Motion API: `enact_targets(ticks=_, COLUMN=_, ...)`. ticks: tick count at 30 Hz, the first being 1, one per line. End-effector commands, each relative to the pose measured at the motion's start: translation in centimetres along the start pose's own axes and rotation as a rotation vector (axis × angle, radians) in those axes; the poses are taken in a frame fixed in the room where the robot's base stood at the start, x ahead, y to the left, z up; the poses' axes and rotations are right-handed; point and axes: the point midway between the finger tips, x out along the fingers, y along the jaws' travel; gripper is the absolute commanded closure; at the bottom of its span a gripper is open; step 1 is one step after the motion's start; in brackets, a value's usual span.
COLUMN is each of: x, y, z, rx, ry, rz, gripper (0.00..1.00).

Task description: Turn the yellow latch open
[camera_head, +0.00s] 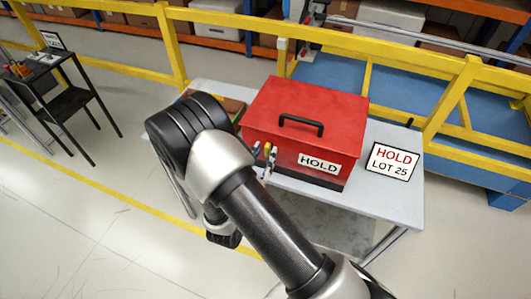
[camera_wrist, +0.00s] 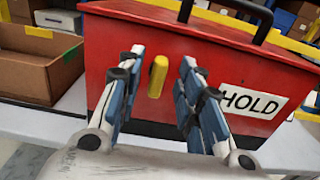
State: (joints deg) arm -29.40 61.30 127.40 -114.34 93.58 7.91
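The yellow latch (camera_wrist: 158,76) is on the front face of the red box (camera_wrist: 108,45), left of a HOLD label (camera_wrist: 249,101). It looks roughly upright, slightly tilted. My gripper (camera_wrist: 160,62) is open, with one finger on each side of the latch in the wrist view; I cannot tell whether either finger touches it. In the head view the red box (camera_head: 303,115) stands on a grey table with its lid down and a black handle (camera_head: 301,125) on top. The latch (camera_head: 267,149) shows small there, beside my gripper (camera_head: 268,158), partly hidden by my arm.
An open cardboard box (camera_wrist: 38,72) stands left of the red box. A HOLD LOT 25 sign (camera_head: 392,161) is on the table (camera_head: 395,207) at right. Yellow railings (camera_head: 452,98) run behind the table. The table's front right is bare.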

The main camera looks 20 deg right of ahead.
Motion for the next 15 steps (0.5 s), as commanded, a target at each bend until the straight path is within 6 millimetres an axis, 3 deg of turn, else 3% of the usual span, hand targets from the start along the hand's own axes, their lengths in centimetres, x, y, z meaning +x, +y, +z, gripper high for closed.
enact_targets(ticks=6, x=1.6, y=0.0, z=0.0, rx=0.001, ry=-0.001, rz=0.0, gripper=0.67)
enact_targets(ticks=15, x=1.7, y=0.0, z=0.1, rx=0.0, ry=0.0, rz=0.001, gripper=0.68)
